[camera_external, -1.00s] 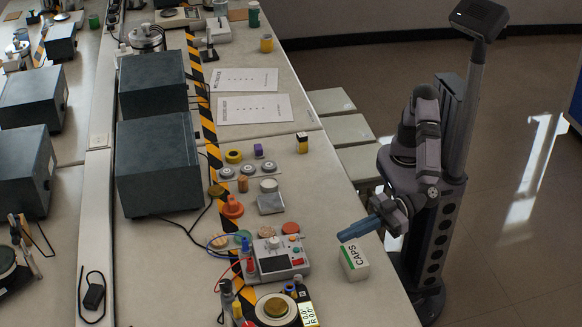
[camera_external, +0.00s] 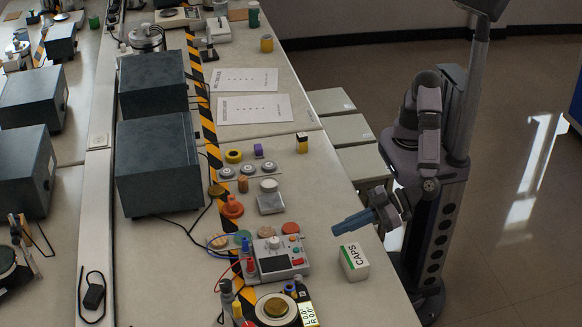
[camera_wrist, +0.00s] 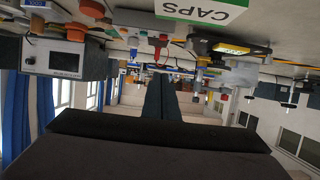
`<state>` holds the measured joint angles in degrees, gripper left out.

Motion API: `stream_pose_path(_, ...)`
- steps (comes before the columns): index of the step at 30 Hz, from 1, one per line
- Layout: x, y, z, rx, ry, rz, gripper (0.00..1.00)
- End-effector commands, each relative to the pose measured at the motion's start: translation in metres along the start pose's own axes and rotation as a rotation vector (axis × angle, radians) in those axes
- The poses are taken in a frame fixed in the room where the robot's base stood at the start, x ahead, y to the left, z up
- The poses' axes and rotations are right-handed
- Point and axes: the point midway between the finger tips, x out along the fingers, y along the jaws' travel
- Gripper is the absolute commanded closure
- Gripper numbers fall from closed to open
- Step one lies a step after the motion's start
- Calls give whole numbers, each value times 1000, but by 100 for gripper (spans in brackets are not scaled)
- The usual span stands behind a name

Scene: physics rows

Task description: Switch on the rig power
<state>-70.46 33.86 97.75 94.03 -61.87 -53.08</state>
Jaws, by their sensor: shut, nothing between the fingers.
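The rig's power box (camera_external: 277,256) is a light grey unit with a dark screen, a knob on top and small red parts. It stands on the bench near the front, and blue and red leads run from its left side. In the wrist view a grey box with a dark screen (camera_wrist: 65,60) appears upside down at the left. My gripper (camera_external: 337,230) is shut and empty, with its blue fingers pointing left. It is above the bench edge, to the right of the power box and apart from it. The shut fingers also show in the wrist view (camera_wrist: 160,85).
A white and green CAPS box (camera_external: 354,263) stands on the bench just below my gripper in the picture. A round brass-topped instrument (camera_external: 276,308) is in front of the power box. Coloured discs and weights lie behind it. Large dark boxes (camera_external: 158,175) stand farther left.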

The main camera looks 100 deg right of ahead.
Motion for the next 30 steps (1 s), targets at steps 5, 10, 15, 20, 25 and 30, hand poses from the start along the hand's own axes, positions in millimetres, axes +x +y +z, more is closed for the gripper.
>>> stream_pose_path(5,8,0,0,0,1,1,100)
stream_pose_path(10,27,1,0,0,0,3,100)
stream_pose_path(15,56,1,0,0,0,4,100)
stream_pose_path(20,86,1,0,0,0,2,100)
stream_pose_path(25,103,0,12,-4,-1,0,100)
stream_pose_path(30,107,0,29,-2,0,-1,100)
